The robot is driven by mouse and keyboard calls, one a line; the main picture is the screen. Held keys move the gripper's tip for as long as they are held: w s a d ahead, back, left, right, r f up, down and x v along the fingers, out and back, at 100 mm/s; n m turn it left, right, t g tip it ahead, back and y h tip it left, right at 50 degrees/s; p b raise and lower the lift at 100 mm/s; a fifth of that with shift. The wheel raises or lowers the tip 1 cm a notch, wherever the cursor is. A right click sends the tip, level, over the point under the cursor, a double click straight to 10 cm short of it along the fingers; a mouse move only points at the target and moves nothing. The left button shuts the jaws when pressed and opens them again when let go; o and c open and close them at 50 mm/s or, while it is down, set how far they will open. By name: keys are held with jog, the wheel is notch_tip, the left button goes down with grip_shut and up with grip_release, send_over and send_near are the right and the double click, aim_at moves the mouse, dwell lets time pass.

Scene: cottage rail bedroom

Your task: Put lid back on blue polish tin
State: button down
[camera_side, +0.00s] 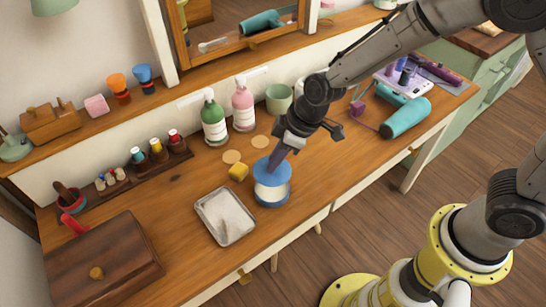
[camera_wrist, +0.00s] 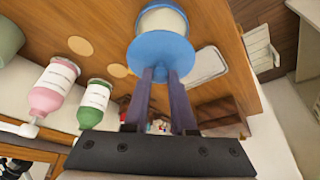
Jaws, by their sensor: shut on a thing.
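The blue lid (camera_side: 271,172) is a round disc at the tips of my gripper (camera_side: 277,160), which is shut on it.
A teal hair dryer (camera_side: 405,118) lies to the right. A wooden box (camera_side: 103,262) is at front left.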

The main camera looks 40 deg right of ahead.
aim_at(279, 171)
jog(key=shift+f, duration=2.85)
jog(key=shift+f, duration=0.55)
dwell(0.3)
jog(key=c, duration=0.7)
grip_release()
jog(key=shift+o, duration=0.2)
jog(key=shift+r, duration=0.1)
jog(key=v, duration=1.3)
jog(key=shift+r, duration=0.3)
jog(key=shift+s+d, duration=0.1)
jog(key=shift+d, duration=0.05)
